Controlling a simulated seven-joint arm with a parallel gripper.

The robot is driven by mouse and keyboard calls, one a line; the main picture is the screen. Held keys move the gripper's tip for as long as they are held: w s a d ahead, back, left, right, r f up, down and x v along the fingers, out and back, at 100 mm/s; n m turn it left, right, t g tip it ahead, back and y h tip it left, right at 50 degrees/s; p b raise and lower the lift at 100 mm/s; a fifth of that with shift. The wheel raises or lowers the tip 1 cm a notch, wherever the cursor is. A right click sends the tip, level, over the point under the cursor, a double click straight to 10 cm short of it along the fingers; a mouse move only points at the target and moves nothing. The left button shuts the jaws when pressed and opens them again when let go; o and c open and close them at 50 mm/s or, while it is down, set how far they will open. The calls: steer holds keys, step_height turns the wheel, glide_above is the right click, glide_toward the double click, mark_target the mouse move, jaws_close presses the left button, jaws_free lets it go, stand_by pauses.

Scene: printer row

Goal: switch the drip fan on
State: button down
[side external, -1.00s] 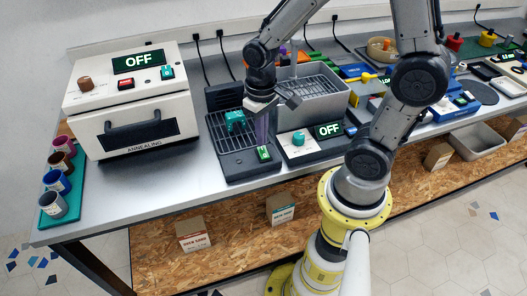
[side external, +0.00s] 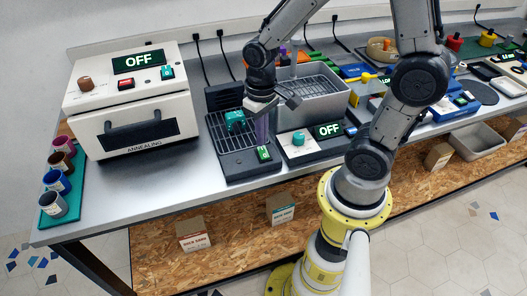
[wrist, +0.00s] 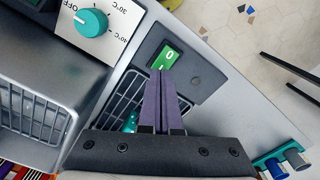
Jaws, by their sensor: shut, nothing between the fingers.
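The drip fan (side external: 238,167) is a black unit with a wire grille, standing on the bench left of centre in the side view. Its green rocker switch (side external: 264,154) is at the front right corner. In the wrist view the switch (wrist: 165,58) shows a 0 at its far end and a bar mark nearer my fingers. My gripper (side external: 262,141) points down with its purple fingers shut and empty. In the wrist view the fingertips (wrist: 160,72) overlap the near, bar-marked end of the switch. I cannot tell whether they touch it.
A teal part (side external: 235,120) sits on the grille behind my fingers. Right of the fan is a grey bath (side external: 335,108) with a teal dial (side external: 298,138) and an OFF display. An annealing oven (side external: 133,105) stands left. Bare bench lies between the oven and fan.

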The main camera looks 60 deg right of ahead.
mark_target(262, 148)
steer(key=shift+f, duration=0.95)
stand_by(0.6)
steer(key=shift+r, duration=3.55)
steer(key=shift+r, duration=0.1)
steer(key=s+a+r+n+t, duration=0.2)
steer(key=s+r+t, duration=0.3)
steer(key=s+r, duration=0.3)
steer(key=shift+s+a+r+n+t, duration=0.3)
steer(key=shift+s+r+n, duration=0.15)
steer(key=shift+r, duration=0.4)
